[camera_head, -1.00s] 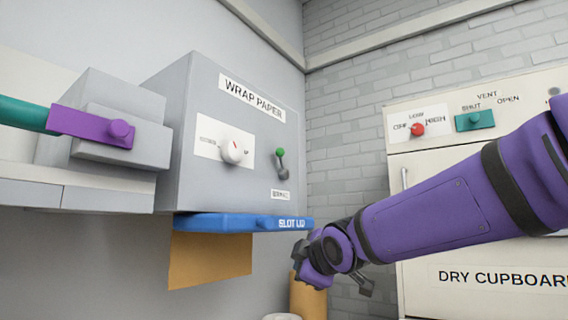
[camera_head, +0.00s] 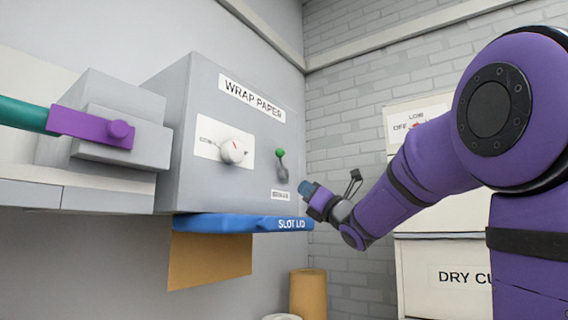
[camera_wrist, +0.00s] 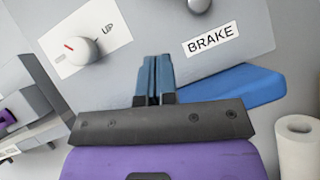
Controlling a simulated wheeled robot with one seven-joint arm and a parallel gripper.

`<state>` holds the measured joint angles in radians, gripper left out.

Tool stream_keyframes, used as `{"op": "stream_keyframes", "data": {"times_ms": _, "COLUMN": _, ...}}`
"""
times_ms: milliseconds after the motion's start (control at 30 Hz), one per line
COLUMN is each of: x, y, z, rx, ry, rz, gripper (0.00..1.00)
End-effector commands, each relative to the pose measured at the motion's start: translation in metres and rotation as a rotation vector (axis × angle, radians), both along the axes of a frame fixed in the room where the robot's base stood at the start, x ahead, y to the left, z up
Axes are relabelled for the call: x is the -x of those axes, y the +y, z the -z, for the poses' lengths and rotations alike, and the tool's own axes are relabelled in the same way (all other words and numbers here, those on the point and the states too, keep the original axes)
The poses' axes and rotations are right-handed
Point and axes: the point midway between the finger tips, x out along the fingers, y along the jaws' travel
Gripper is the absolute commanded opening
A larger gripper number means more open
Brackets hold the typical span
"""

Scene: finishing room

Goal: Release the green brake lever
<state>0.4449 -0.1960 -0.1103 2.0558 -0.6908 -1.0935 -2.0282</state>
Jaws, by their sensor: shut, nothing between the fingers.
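The brake lever is a short lever with a green knob (camera_head: 280,153) on a grey base (camera_head: 282,174), on the front of the grey wrap paper box (camera_head: 215,185). A brake label (camera_head: 280,195) sits below it. In the wrist view the label (camera_wrist: 211,40) is at the upper right, and a rounded grey part (camera_wrist: 199,4) above it is cut by the top edge; the green knob is out of that view. My gripper (camera_head: 304,187) is just right of the lever and label, apart from the lever. Its blue fingers (camera_wrist: 154,80) are together and empty.
A white dial (camera_head: 233,151) is left of the lever. The blue slot lid (camera_head: 215,223) juts out below, with brown paper (camera_head: 210,262) hanging under it. A brown roll (camera_head: 309,292) stands below right. The dry cupboard (camera_head: 415,262) is at the right.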

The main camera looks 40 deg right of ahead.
Motion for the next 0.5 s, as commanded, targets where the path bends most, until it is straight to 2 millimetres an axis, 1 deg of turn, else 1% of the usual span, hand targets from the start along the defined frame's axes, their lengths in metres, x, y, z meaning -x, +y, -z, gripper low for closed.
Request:
{"op": "stream_keyframes", "data": {"times_ms": 167, "x": -0.001, "y": 0.000, "z": 0.000, "rx": -0.002, "ry": 0.001, "rz": 0.000, "gripper": 0.00}}
{"op": "stream_keyframes", "data": {"times_ms": 267, "x": -0.005, "y": 0.001, "z": -0.003, "rx": -0.002, "ry": 0.000, "rz": -0.002, "gripper": 0.00}}
{"op": "stream_keyframes", "data": {"times_ms": 367, "x": -0.015, "y": 0.003, "z": -0.010, "rx": -0.003, "ry": 0.000, "rz": -0.003, "gripper": 0.00}}
{"op": "stream_keyframes", "data": {"times_ms": 500, "x": -0.035, "y": 0.006, "z": -0.022, "rx": -0.003, "ry": 0.001, "rz": -0.003, "gripper": 0.00}}
